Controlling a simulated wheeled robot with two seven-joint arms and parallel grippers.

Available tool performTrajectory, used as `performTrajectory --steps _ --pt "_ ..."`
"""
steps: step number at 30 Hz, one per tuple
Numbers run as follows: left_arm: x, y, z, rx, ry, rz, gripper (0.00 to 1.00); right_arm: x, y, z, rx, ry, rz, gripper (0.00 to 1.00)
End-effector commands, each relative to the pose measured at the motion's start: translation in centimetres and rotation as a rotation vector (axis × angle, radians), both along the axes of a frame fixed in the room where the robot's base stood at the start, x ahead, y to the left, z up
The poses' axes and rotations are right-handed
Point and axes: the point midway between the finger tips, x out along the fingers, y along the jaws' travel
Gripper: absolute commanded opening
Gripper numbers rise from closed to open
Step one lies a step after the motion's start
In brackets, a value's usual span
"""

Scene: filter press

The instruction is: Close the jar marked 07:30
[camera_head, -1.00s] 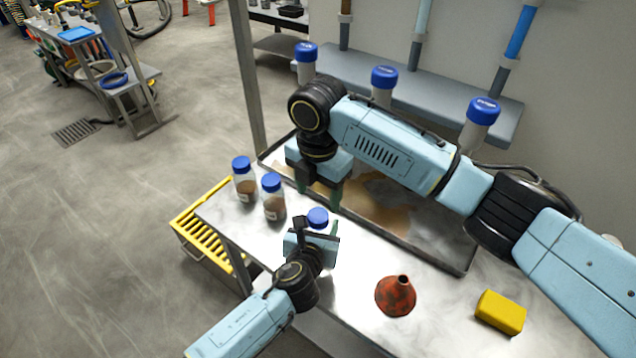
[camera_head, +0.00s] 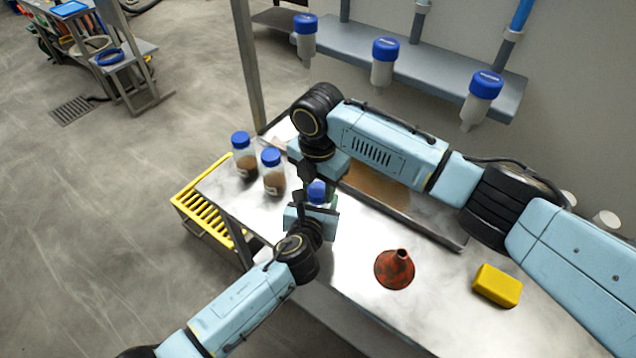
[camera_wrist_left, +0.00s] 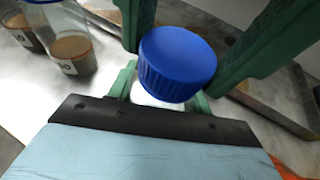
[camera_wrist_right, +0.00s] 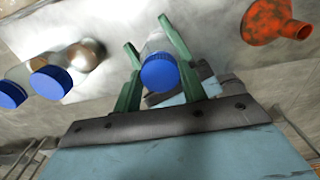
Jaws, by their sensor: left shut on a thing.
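A clear jar with a blue lid (camera_head: 317,191) stands upright at the table's near left edge. My left gripper (camera_head: 316,206) is shut on its body, below the lid. The lid (camera_wrist_left: 177,63) fills the middle of the left wrist view and sits over the jar; I cannot tell how tightly. My right gripper (camera_wrist_right: 148,34) reaches down from above, its green fingers apart on either side of the lid (camera_wrist_right: 159,71). A narrow gap shows beside the lid in the left wrist view. The held jar's label is hidden.
Two brown-filled jars with blue lids, one (camera_head: 243,160) behind the other (camera_head: 273,175), stand to the left. A red funnel (camera_head: 394,270) and yellow block (camera_head: 497,286) lie on the table to the right. A shallow tray (camera_head: 425,230) is behind. Blue-capped tubes (camera_head: 384,62) hang at the back shelf.

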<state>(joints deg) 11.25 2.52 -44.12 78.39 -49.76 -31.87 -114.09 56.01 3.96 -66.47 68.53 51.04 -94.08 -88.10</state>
Motion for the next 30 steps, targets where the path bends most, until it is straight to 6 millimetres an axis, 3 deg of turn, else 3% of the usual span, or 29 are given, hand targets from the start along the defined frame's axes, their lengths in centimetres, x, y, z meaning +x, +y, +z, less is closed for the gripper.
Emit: performTrajectory --steps 5,9,19,30 --pt "-0.02 -0.01 -0.04 0.0 0.001 0.0 0.0 0.0 0.01 0.02 0.0 0.0 0.0 0.13" --pt "-0.02 -0.01 -0.04 0.0 0.001 0.0 0.0 -0.03 0.05 -0.01 0.001 0.0 -0.061 0.13" --pt "-0.02 0.0 -0.03 0.0 0.001 0.0 0.0 -0.04 0.09 -0.03 0.002 0.001 -0.517 0.13" --pt "-0.02 0.0 -0.03 0.0 0.001 0.0 0.0 0.0 0.02 0.0 0.001 -0.001 -0.568 0.13"
